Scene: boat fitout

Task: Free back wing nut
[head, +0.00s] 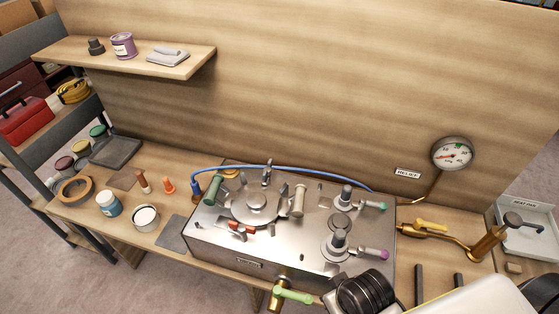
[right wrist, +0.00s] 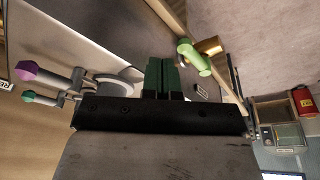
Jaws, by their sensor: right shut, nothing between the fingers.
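The steel box (head: 215,240) on the bench has a round lid (head: 256,203) on top with fasteners around it. A small grey upright fastener (head: 267,172) at the lid's back edge looks like the back wing nut; it is too small to tell how tight it is. A red-marked fastener (head: 241,230) lies at the lid's front. In the right wrist view my right gripper (right wrist: 162,62) is shut and empty, its dark green fingers beside the box, near a light-green valve handle (right wrist: 193,57). That handle also shows in the head view (head: 293,295). My left gripper is not in view.
A blue hose (head: 290,169) runs behind the lid. Green-grey grips (head: 298,200) and two stubby posts with knobbed levers (head: 338,240) stand on the box. Cans and small tools crowd the bench to the left. A gauge (head: 453,154) hangs on the wall.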

